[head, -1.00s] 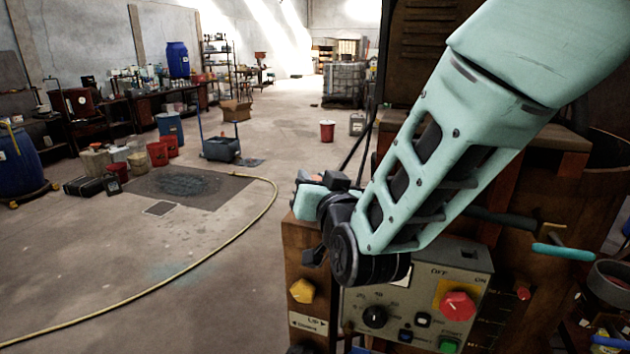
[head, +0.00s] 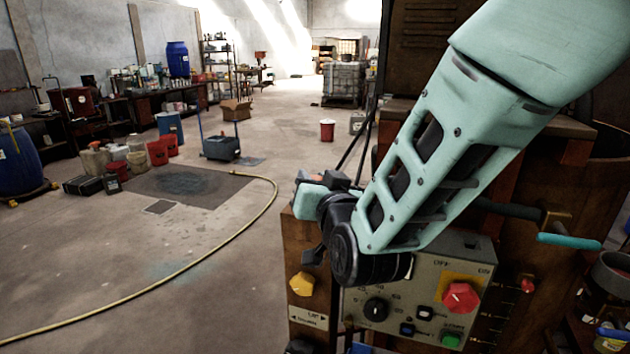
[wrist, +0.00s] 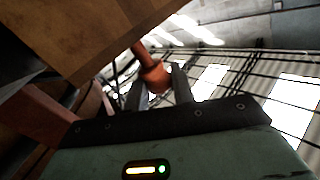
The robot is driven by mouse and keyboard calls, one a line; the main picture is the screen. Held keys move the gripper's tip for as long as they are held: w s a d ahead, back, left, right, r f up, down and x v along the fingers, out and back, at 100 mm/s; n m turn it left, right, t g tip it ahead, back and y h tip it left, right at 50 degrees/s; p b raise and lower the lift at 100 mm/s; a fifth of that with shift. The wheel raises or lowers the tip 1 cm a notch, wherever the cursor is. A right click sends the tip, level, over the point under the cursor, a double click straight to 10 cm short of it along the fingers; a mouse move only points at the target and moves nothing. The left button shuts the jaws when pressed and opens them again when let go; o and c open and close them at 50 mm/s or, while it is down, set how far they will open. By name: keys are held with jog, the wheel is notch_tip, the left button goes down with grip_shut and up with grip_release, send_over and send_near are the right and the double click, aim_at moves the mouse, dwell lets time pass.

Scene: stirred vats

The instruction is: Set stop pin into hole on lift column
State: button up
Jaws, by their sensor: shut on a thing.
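The stop pin (wrist: 153,76) shows in the wrist view as an orange-red knob with a shank running up and left. My gripper (wrist: 160,88) is shut on the knob, one grey finger on each side. The shank points toward the edge of a brown, rusty surface (wrist: 85,35) close above. I cannot tell whether its tip touches that surface. In the head view the brown lift column (head: 303,262) stands below my wrist, with a yellow knob and a "Lift" label.
A control panel (head: 425,300) with a red button and dials sits below my forearm. A teal-gripped crank handle (head: 569,241) sticks out at right. A yellow hose (head: 255,235) lies on the open floor at left. Buckets (head: 157,152) stand farther back.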

jog(key=shift+f+b, duration=1.25)
jog(key=shift+b, duration=0.05)
jog(key=o, duration=1)
jog(key=shift+o, duration=0.2)
jog(key=shift+s, duration=0.1)
jog(key=b+v, duration=1.2)
jog(key=v, duration=0.5)
jog(key=shift+s, duration=0.1)
